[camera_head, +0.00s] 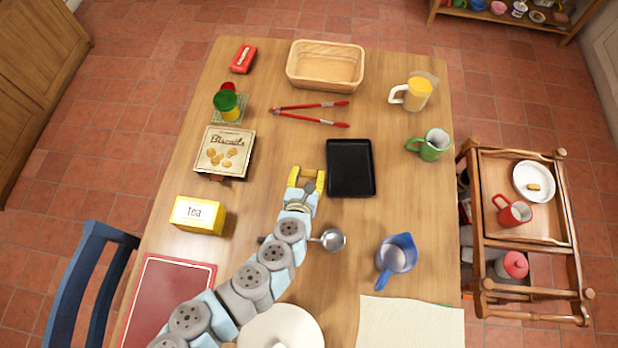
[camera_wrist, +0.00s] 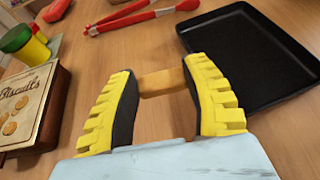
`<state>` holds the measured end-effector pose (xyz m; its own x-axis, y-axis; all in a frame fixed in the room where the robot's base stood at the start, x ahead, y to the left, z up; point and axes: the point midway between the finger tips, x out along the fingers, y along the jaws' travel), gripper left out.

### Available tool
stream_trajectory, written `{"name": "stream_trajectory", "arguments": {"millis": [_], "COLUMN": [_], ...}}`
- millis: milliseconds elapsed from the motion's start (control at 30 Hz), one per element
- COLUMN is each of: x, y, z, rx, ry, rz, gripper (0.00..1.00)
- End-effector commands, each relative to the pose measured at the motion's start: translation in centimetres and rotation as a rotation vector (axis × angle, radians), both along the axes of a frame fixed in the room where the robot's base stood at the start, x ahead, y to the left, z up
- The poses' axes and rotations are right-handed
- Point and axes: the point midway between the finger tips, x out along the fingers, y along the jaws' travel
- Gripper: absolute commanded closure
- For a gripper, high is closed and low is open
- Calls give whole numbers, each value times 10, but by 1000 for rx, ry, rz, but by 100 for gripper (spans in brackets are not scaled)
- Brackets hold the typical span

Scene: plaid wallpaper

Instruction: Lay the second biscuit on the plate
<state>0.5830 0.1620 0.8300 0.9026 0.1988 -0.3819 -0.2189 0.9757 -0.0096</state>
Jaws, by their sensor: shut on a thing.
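My gripper (camera_head: 306,180) is over the middle of the table, just left of the black tray. Its yellow fingers are shut on a small golden-brown biscuit (camera_wrist: 162,82), held crosswise between the fingertips. The white plate (camera_head: 533,194) stands on the wooden trolley at the right, far from my gripper. One biscuit (camera_head: 533,187) lies on the plate. The biscuit tin (camera_head: 224,148) is on the table left of my gripper, and its lid also shows in the wrist view (camera_wrist: 28,105).
The black tray (camera_head: 350,168) lies beside my gripper. A green mug (camera_head: 433,146), a yellow-filled jug (camera_head: 416,95) and a blue jug (camera_head: 397,254) stand between it and the trolley (camera_head: 502,224). A red mug (camera_head: 514,212) is close to the plate. Red tongs (camera_head: 311,107) lie farther back.

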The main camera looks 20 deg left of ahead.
Motion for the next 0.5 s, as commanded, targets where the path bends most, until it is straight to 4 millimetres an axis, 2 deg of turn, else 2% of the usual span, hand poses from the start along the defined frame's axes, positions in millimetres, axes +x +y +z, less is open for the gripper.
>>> {"name": "stream_trajectory", "arguments": {"millis": [33,367,500], "x": [5,21,22], "y": [1,5,6], "z": [-10,-24,-37], "rx": [2,0,-3], "ry": [-1,-3,-2], "rz": [-1,-1,2], "gripper": [68,68,68]}}
